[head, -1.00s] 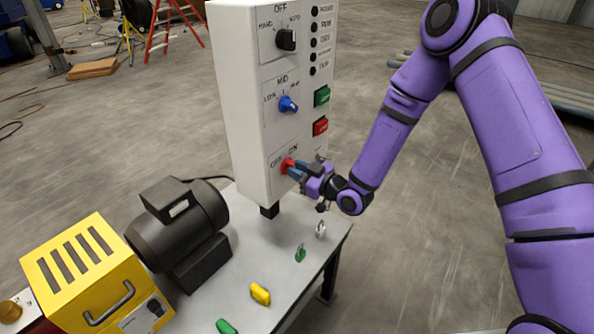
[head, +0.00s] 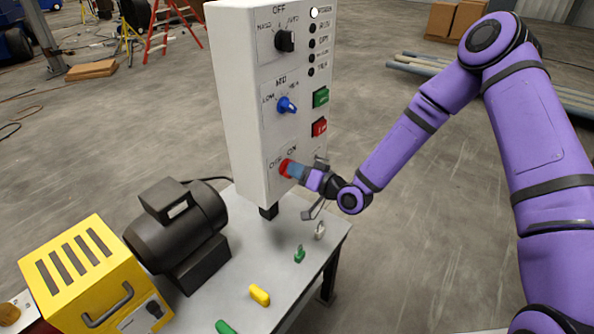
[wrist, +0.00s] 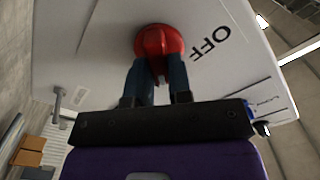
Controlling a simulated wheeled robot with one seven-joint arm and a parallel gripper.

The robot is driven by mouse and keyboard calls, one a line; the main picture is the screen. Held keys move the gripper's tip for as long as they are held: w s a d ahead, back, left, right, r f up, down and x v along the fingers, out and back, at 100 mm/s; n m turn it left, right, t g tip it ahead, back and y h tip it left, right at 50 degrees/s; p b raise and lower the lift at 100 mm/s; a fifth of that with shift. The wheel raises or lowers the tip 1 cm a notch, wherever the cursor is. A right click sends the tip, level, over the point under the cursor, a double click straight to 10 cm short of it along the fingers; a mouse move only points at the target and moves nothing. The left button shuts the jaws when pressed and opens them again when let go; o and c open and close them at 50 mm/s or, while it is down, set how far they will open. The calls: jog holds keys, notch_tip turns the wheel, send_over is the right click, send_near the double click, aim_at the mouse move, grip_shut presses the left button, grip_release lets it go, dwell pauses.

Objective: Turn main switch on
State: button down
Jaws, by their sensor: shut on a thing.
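The main switch is a red rotary knob (head: 286,168) low on the front of the white control panel (head: 245,110), under OFF and ON labels. In the wrist view the red knob (wrist: 158,45) sits between my two blue-grey fingers, beside a large OFF label. My gripper (head: 294,171) is shut on the knob's handle; it also shows in the wrist view (wrist: 160,75). The top indicator lamp (head: 314,12) on the panel is lit white, and the lamps below it are dark. The fingers hide part of the knob's handle.
A black selector (head: 286,40), a blue selector (head: 287,105), a green button (head: 321,97) and a red button (head: 319,127) are on the same panel. A black motor (head: 180,225), a yellow box (head: 85,270) and small padlocks and tags stand on the table.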

jog(key=shift+m, duration=0.6)
jog(key=c, duration=1)
grip_release()
jog(key=shift+c, duration=0.2)
jog(key=shift+d, duration=0.1)
jog(key=v, duration=1)
jog(key=shift+s+d, duration=0.25)
jog(key=shift+s, duration=0.05)
